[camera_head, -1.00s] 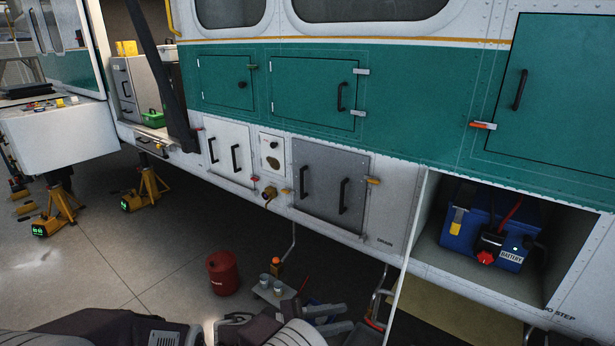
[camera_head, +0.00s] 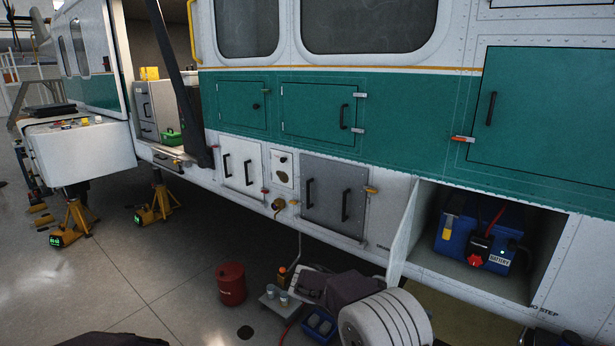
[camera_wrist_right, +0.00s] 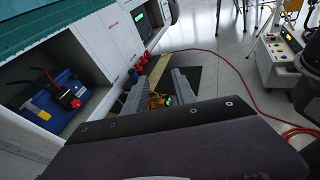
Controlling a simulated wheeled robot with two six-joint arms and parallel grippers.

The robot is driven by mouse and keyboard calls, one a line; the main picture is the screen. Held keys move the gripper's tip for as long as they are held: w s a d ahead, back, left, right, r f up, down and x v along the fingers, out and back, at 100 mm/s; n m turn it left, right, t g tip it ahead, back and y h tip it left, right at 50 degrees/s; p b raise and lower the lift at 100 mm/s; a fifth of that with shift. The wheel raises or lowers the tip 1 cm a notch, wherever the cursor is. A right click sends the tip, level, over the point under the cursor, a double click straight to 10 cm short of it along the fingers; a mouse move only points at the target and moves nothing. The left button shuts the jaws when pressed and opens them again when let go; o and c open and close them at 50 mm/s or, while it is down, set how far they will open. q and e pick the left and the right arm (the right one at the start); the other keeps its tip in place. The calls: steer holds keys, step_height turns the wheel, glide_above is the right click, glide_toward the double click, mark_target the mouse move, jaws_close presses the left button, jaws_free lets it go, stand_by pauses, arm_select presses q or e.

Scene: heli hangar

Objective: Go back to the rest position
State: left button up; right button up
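My right gripper (camera_head: 308,284) is low in front of the vehicle's side in the head view, below the grey hatch, with my pale wrist link to its right. In the right wrist view its two grey fingers (camera_wrist_right: 160,84) stand apart with nothing held between them. Of my left arm only a dark part shows at the bottom left of the head view; its gripper is not seen.
A blue battery (camera_head: 480,238) sits in an open compartment (camera_head: 545,265) with its door (camera_head: 404,235) swung out. A red can (camera_head: 231,284) and a small grey tray (camera_head: 268,304) stand on the floor. Yellow stands (camera_head: 76,219) are left. A red cable (camera_wrist_right: 245,85) crosses the floor.

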steer(key=s+d+f+m+g+y, duration=0.1)
steer(key=s+d+f+m+y, duration=0.15)
steer(key=s+d+y, duration=0.35)
steer(key=s+a+f+m+t+y, duration=0.1)
steer(key=s+a+f+m+y, duration=0.2)
steer(key=s+f+m+y, duration=0.35)
steer(key=a+f+m+t+y, duration=0.2)
steer(key=a+f+m+t, duration=0.2)
steer(key=a+f, duration=0.3)
steer(key=shift+a+m+t, duration=0.3)
steer(key=shift+a+m, duration=0.1)
steer(key=shift+m, duration=0.5)
